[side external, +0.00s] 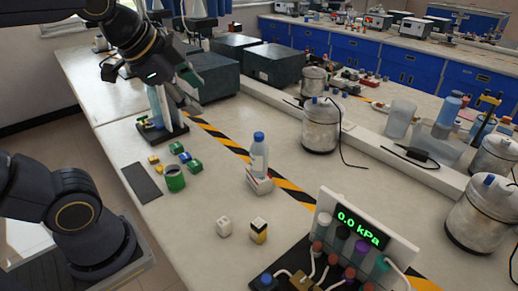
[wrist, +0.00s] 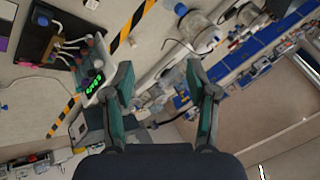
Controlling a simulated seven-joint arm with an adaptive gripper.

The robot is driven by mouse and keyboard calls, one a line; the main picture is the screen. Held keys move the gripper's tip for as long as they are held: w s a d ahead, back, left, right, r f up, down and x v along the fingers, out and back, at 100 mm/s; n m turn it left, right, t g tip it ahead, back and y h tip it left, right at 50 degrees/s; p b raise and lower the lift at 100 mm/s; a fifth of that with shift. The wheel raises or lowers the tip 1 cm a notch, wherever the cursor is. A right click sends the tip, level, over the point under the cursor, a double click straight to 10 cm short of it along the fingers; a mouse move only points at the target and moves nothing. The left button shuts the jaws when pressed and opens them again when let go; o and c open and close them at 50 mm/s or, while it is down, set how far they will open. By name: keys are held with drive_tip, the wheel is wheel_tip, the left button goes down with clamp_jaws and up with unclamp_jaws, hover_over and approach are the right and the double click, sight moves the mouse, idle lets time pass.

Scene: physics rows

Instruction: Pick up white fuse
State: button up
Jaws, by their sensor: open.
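A small white block (side external: 225,227), which looks like the white fuse, stands on the near part of the bench in the side external view. A similar block in white, yellow and black (side external: 258,231) stands just to its right. My gripper (side external: 190,92) is up at the upper left, well away from the white block. In the wrist view my gripper (wrist: 160,72) has its fingers spread with nothing between them. I cannot make out the white block in the wrist view.
A pressure display (side external: 360,231) with tubes and coloured caps stands at the near right. A bottle (side external: 259,155) stands near the striped tape. A green cylinder (side external: 175,178) and several small coloured blocks lie left. Metal canisters (side external: 321,128) stand farther back. Bench around the white block is mostly clear.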

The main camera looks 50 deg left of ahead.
drive_tip(key=w+d+r+m+y, duration=0.1)
drive_tip(key=w+r+m, duration=0.1)
drive_tip(key=w+m, duration=0.55)
drive_tip(key=w+d+r+m, duration=0.2)
drive_tip(key=w+m, duration=0.2)
drive_tip(key=w, duration=0.6)
drive_tip(key=w+d+f+m, duration=0.4)
drive_tip(key=w+f+m, duration=0.1)
drive_tip(key=w, duration=0.4)
drive_tip(key=w+d+f+m+g, duration=0.1)
drive_tip(key=w+d+f+m, duration=0.3)
drive_tip(key=f, duration=0.5)
drive_tip(key=w+d+f+m, duration=0.2)
drive_tip(key=w+d+f, duration=0.25)
drive_tip(key=f, duration=0.85)
drive_tip(key=s+d+f+g, duration=0.1)
drive_tip(key=f, duration=0.3)
drive_tip(key=d+f+g, duration=0.1)
drive_tip(key=f, duration=0.3)
drive_tip(key=shift+s, duration=0.3)
drive_tip(key=f, duration=0.8)
drive_tip(key=shift+w+a+f, duration=0.1)
drive_tip(key=shift+w+a, duration=0.05)
drive_tip(key=shift+w, duration=0.15)
drive_tip(key=shift+w+f, duration=0.2)
drive_tip(key=shift+f, duration=0.25)
clamp_jaws()
